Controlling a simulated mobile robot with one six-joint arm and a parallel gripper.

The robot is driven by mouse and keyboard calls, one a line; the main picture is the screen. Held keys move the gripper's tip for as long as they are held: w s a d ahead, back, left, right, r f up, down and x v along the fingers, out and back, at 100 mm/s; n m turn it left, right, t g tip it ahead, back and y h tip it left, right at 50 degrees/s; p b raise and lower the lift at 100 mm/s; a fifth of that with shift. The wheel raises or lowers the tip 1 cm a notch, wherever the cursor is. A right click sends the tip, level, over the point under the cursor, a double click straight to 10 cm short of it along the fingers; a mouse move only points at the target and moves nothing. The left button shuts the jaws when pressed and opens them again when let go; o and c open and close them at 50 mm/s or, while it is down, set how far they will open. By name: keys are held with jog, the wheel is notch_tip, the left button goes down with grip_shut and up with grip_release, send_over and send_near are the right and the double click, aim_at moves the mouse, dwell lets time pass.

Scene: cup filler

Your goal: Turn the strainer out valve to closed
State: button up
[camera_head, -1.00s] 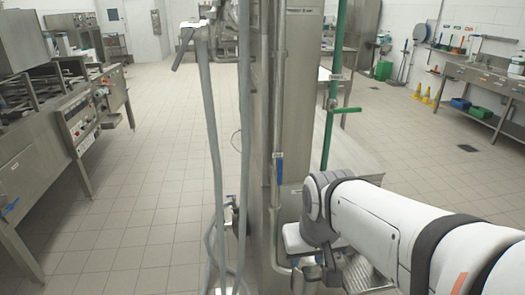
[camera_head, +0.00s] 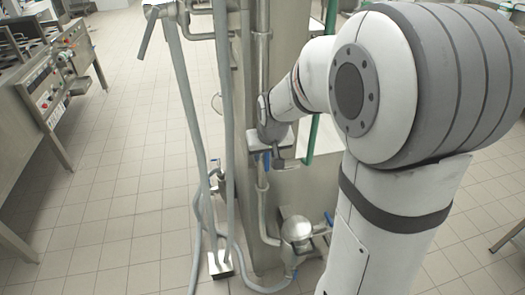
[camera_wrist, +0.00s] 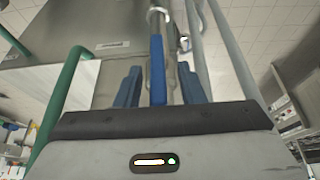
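A blue valve handle (camera_wrist: 157,70) on a steel pipe stands between the two blue fingers of my gripper (camera_wrist: 158,86) in the wrist view. The fingers are open, with a gap on each side of the handle. In the head view my gripper (camera_head: 268,158) is at the vertical steel pipe (camera_head: 262,195). My wrist hides most of the handle there. I see no label that tells which valve this is. A round steel vessel (camera_head: 296,228), perhaps the strainer, sits lower down, with another blue handle (camera_head: 329,219) at its right.
Grey hoses (camera_head: 198,110) hang left of the steel column. A green pipe (camera_wrist: 62,95) runs left of my gripper in the wrist view. Steel kitchen equipment (camera_head: 40,85) stands at the far left. The tiled floor (camera_head: 120,195) between is clear.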

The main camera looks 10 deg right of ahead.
jog(key=shift+w+f, duration=0.2)
jog(key=shift+f, duration=0.45)
jog(key=shift+c, duration=0.3)
grip_shut()
